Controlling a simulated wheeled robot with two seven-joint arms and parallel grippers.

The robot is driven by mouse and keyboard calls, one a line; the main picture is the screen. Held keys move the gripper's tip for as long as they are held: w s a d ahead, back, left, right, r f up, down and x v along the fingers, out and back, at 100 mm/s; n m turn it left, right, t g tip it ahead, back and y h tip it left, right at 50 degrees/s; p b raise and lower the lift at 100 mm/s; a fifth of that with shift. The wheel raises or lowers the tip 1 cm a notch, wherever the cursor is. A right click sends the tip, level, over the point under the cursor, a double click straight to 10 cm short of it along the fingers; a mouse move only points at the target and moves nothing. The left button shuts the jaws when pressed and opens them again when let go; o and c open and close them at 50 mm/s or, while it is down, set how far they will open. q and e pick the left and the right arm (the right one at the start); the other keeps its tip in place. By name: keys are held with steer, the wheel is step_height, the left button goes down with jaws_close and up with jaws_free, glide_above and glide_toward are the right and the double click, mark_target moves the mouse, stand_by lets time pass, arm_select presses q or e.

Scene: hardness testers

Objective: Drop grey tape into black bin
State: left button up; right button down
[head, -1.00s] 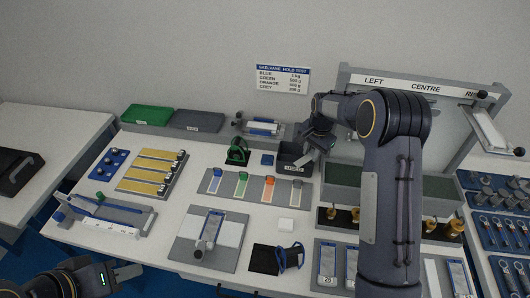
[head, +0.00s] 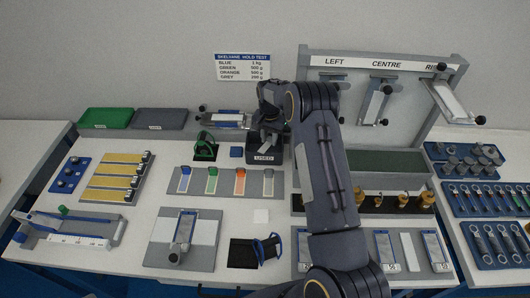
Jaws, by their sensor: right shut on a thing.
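The black bin (head: 263,157), labelled USED, stands near the back middle of the table. My right gripper (head: 266,140) points down at the bin's mouth, over its opening. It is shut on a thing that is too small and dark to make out. I cannot tell whether its fingertips are inside the rim. A grey rack (head: 226,189) in front of the bin carries strips with blue, green and orange ends, and a paler strip (head: 268,184) at its right end. My left gripper is not in view.
A green tape dispenser (head: 205,148) and a small blue block (head: 236,152) stand left of the bin. A clamp device (head: 221,118) is behind. A rack with brass weights (head: 378,199) and the LEFT/CENTRE/RIGHT board (head: 380,65) stand to the right.

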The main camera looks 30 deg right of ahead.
steer(key=shift+s+f, duration=0.2)
steer(key=shift+f, duration=0.45)
steer(key=c, duration=1.1)
jaws_free()
steer(key=shift+d, duration=0.1)
steer(key=shift+o, duration=0.2)
steer(key=shift+r, duration=0.1)
steer(key=shift+w+r, duration=0.15)
steer(key=shift+r, duration=0.4)
step_height(320, 180, up, 7)
steer(key=shift+f+b, duration=0.15)
steer(key=shift+b, duration=0.85)
